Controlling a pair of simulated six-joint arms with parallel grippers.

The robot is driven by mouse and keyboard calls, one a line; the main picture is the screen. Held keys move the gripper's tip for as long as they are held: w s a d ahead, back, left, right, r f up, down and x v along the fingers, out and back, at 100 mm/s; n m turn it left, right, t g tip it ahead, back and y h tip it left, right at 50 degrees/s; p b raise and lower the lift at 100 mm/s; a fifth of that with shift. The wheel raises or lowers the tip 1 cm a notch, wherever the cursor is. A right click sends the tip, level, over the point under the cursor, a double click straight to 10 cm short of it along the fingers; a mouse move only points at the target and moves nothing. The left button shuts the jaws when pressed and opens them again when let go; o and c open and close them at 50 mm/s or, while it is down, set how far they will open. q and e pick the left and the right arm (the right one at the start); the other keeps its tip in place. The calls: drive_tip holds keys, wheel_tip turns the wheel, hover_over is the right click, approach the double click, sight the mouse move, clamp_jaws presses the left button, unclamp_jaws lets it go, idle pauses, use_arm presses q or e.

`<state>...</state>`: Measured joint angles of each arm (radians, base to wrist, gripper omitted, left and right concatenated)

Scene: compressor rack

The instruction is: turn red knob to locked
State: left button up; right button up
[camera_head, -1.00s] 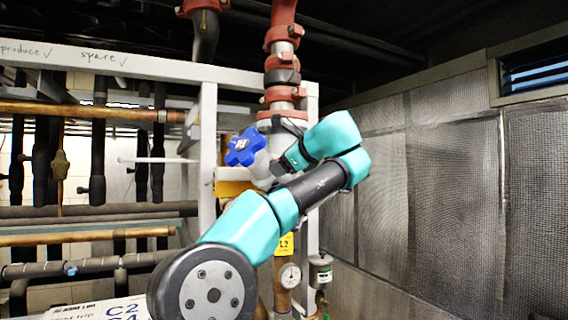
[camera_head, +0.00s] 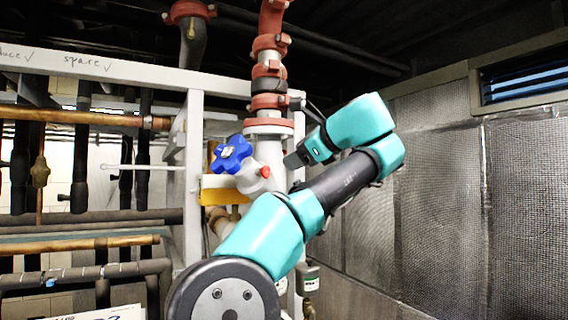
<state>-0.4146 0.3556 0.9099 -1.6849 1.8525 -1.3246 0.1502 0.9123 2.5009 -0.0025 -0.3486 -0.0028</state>
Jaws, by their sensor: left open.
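The small red knob (camera_head: 265,172) sits on the side of the white valve body (camera_head: 268,152), below the red pipe flanges. A blue star-shaped handwheel (camera_head: 231,154) is just left of it. My left gripper (camera_head: 292,161) is to the right of the red knob and a little above it in the picture, apart from it, with nothing seen held. Its dark fingers are small here and seen side-on; the gap between them is hard to see. My left arm hides the lower part of the pipe. My right gripper is out of view.
A white frame (camera_head: 192,150) with copper and dark pipes stands on the left. A yellow block (camera_head: 222,190) is under the handwheel. A mesh-covered wall (camera_head: 445,170) is on the right, with open room between it and the valve.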

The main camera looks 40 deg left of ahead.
use_arm(q)
drive_tip(key=v, duration=0.6)
drive_tip(key=shift+d, duration=0.4)
